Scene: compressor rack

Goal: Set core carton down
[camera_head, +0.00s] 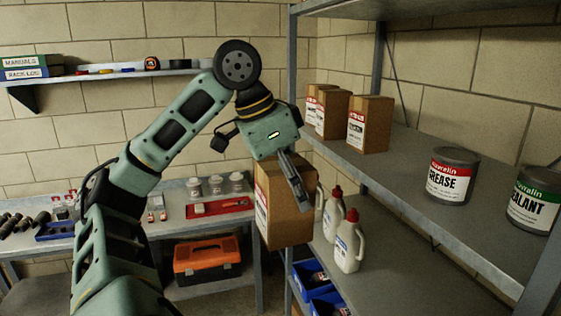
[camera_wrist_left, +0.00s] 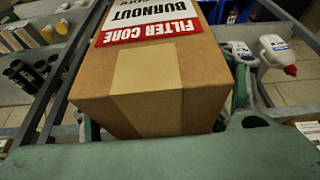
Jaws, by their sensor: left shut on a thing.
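The core carton (camera_head: 287,212) is a brown cardboard box held by my left gripper (camera_head: 290,180) in the head view, at the front edge of the rack shelves. One gripper finger lies along its near side; the other finger is hidden. In the left wrist view the carton (camera_wrist_left: 150,85) fills the middle, with a red and white label reading "FILTER CORE BURNOUT". Several similar cartons (camera_head: 369,124) stand upright on the upper shelf (camera_head: 400,165), behind and right of the held one. My right gripper is not in view.
White jugs with red caps (camera_head: 349,245) stand on the lower shelf (camera_head: 390,270), close right of the carton. A grease can (camera_head: 452,176) and a sealant can (camera_head: 533,203) stand on the upper shelf's right part. Bare shelf lies between cartons and cans. An orange toolbox (camera_head: 207,260) sits under the bench.

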